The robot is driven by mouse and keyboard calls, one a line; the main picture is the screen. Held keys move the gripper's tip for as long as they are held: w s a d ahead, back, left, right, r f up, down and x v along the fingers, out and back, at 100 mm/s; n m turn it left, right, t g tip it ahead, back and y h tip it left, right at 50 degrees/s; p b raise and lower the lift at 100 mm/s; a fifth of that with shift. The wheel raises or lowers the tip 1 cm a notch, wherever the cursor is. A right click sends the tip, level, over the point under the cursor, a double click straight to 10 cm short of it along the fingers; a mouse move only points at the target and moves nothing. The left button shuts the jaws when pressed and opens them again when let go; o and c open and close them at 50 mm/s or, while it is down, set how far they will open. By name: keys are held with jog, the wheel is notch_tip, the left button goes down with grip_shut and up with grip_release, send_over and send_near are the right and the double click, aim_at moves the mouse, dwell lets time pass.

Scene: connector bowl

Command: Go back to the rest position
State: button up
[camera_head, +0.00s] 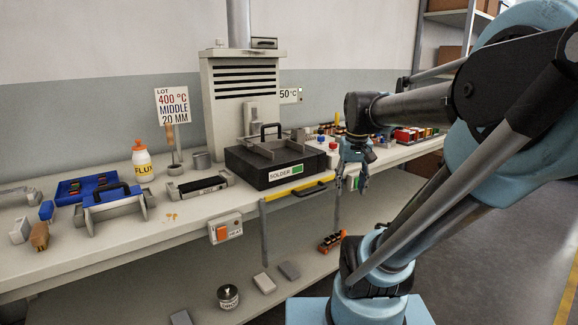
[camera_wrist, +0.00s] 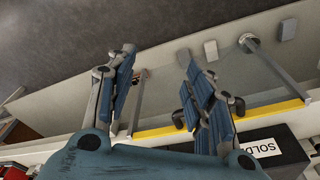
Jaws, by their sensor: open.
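My gripper (camera_head: 354,175) hangs at the end of my raised arm, in front of the bench's front edge and to the right of the black solder box. In the wrist view my gripper (camera_wrist: 158,85) shows two blue-padded fingers spread apart with nothing between them. The solder box (camera_head: 262,168), labelled SOLDER, stands on the bench with a handled metal frame on top. Its label side also shows at the lower right of the wrist view (camera_wrist: 285,158). A yellow strip (camera_wrist: 165,130) with a black handle runs behind the fingers in that view.
The bench (camera_head: 185,215) holds a FLUX bottle (camera_head: 143,158), a blue tray (camera_head: 85,187), a sign (camera_head: 173,106) and several small parts. A lower shelf (camera_head: 200,270) carries a jar (camera_head: 228,296) and loose blocks. Open floor (camera_head: 500,250) lies at the right.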

jog(key=s+f, duration=1)
jog(key=f, duration=0.2)
jog(key=shift+f+t, duration=0.2)
jog(key=shift+t, duration=0.1)
